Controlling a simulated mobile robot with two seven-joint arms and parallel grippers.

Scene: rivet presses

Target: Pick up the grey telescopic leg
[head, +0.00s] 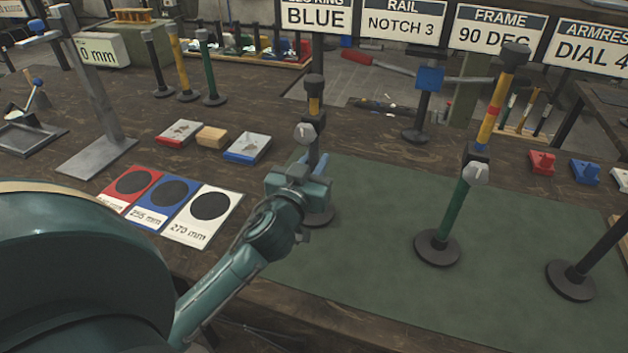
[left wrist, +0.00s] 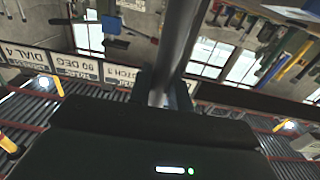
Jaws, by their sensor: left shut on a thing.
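The grey telescopic leg (head: 313,148) stands upright on the green mat, with a dark cap on top, a short yellow section below it and a pale knob on its collar. Its round dark base (head: 319,215) is partly hidden behind my left gripper (head: 311,172). My left gripper is shut around the lower tube of the leg. In the left wrist view the grey tube (left wrist: 176,50) runs up from between the fingers. My right gripper is not in view.
A green and yellow leg (head: 455,205) stands right of it on the green mat (head: 370,290), with another dark leg (head: 590,255) at the right edge. Red, blue and white cards (head: 222,228) lie left. A blue-clamped post (head: 425,105) stands behind. The mat's front is clear.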

